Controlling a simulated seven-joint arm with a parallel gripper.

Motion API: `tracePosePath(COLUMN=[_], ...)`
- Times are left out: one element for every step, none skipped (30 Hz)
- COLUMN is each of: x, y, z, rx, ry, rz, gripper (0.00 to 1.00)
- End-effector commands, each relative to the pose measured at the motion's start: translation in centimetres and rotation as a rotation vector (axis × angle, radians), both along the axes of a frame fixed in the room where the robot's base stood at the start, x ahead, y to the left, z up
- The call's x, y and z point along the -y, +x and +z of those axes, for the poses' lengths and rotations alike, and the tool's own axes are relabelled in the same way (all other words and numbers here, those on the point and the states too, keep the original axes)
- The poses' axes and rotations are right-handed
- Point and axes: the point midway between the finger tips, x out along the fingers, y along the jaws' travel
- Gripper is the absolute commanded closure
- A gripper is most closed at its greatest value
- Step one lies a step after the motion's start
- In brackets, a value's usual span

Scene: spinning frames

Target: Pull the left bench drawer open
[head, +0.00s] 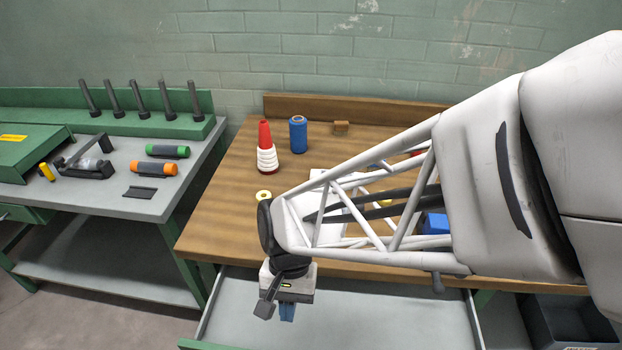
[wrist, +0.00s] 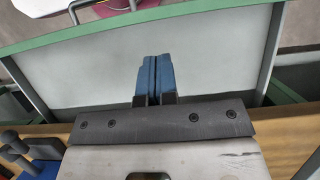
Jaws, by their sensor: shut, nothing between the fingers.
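A drawer (head: 400,315) stands pulled out under the front of the wooden bench (head: 215,205). Its grey inside shows and looks empty. A green front edge shows at its lower left corner, and the rest of its front is below the picture. In the wrist view the drawer's grey floor (wrist: 90,70) lies behind the fingers, with the green front edge (wrist: 220,22) across the top. My gripper (head: 287,316) points down over the open drawer, its blue fingers shut together and empty. The fingers (wrist: 153,62) appear apart from the green edge. I cannot see a handle.
A red-and-white cone (head: 266,148) and a blue spool (head: 298,134) stand on the wooden bench. A grey-topped bench (head: 110,205) with tools and a green drawer (head: 22,214) is at left. A dark bin (head: 570,325) is at lower right.

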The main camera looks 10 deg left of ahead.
Motion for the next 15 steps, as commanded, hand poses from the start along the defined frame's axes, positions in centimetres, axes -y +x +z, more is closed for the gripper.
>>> tracePosePath(x=[0.0, 0.0, 0.0, 0.1, 0.1, 0.2, 0.3, 0.5, 0.7, 0.9, 1.2, 1.5, 1.8, 2.1, 2.5], y=[0.0, 0.0, 0.0, 0.1, 0.1, 0.3, 0.4, 0.6, 0.8, 1.1, 1.3, 1.7, 2.0, 2.3, 2.7], z=[0.0, 0.0, 0.0, 0.0, 0.0, 0.0, 0.0, 0.0, 0.0, 0.0, 0.0, 0.0, 0.0, 0.0, 0.0], rx=[0.000, 0.000, 0.000, 0.000, 0.000, 0.000, 0.000, 0.000, 0.000, 0.000, 0.000, 0.000, 0.001, 0.001, 0.000], ry=[0.000, 0.000, 0.000, 0.000, 0.000, 0.000, 0.000, 0.000, -0.001, -0.001, -0.001, -0.001, -0.001, -0.001, -0.001], rz=[0.000, 0.000, 0.000, 0.000, 0.000, -0.001, -0.001, -0.001, -0.002, -0.003, -0.003, -0.004, -0.004, -0.003, -0.005], gripper=[1.00, 1.00, 1.00, 1.00, 1.00, 1.00, 1.00, 1.00, 1.00, 1.00, 1.00, 1.00, 1.00, 1.00, 1.00])
